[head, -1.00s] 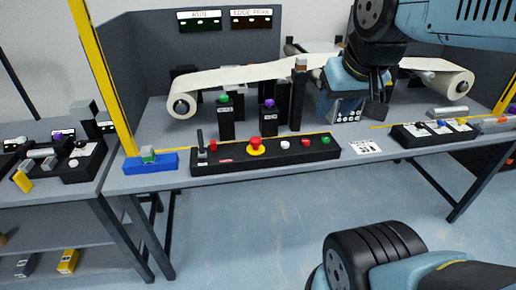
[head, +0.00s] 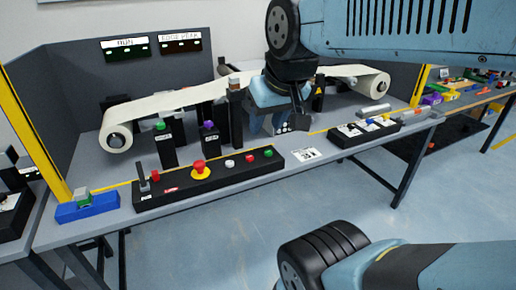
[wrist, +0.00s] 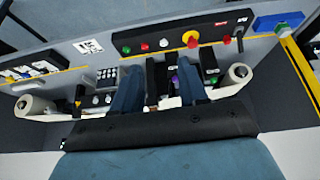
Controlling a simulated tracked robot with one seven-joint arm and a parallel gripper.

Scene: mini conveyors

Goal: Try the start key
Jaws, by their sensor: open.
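A black control box (head: 215,178) lies along the front of the bench. It bears a green button (head: 267,153) at its right end, white and red buttons, a red mushroom button (head: 199,167) on yellow and a lever (head: 143,180). I cannot read which key is marked start. The wrist view shows the box upside down, its green button (wrist: 126,49) at the left. A green-topped post (head: 163,145) and a purple-topped post (head: 211,140) stand behind it. My gripper (head: 288,122) is open above the bench behind the box; its two fingers (wrist: 160,88) hold nothing.
A white belt (head: 182,100) runs behind the posts. A blue block (head: 87,208) sits left of the box; a printed card (head: 304,154) and a black tray (head: 362,132) lie right. A keypad (wrist: 104,76) is beside my fingers. Displays (head: 152,46) hang behind.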

